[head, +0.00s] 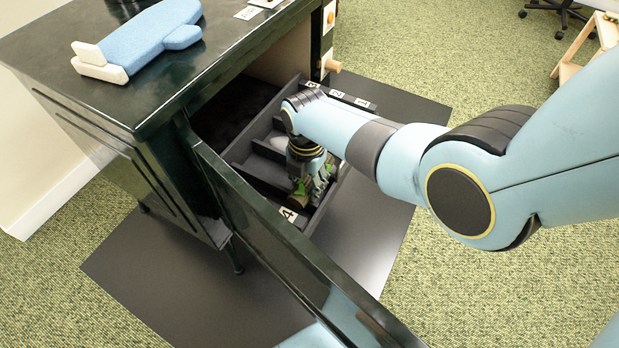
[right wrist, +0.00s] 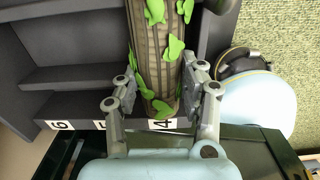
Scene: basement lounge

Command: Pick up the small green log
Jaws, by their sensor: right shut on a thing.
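The small green log (right wrist: 155,62) is a brown, bark-like cylinder with bright green leaves on it. In the right wrist view it stands between the two fingers of my right gripper (right wrist: 158,92), which is shut on it. In the head view the right gripper (head: 309,172) reaches down over the dark divided rack inside the open cabinet, and only parts of the log (head: 301,187) show below it. The log is at the compartment near the label 4 (right wrist: 163,124). Whether its base touches the rack cannot be told. My left gripper is not in view.
The dark rack (head: 262,172) has several numbered compartments and dividers close around the gripper. The open cabinet door (head: 262,222) stands in front. A blue and white plane-shaped object (head: 140,45) lies on the cabinet top (head: 60,45). A dark mat (head: 170,285) lies beneath.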

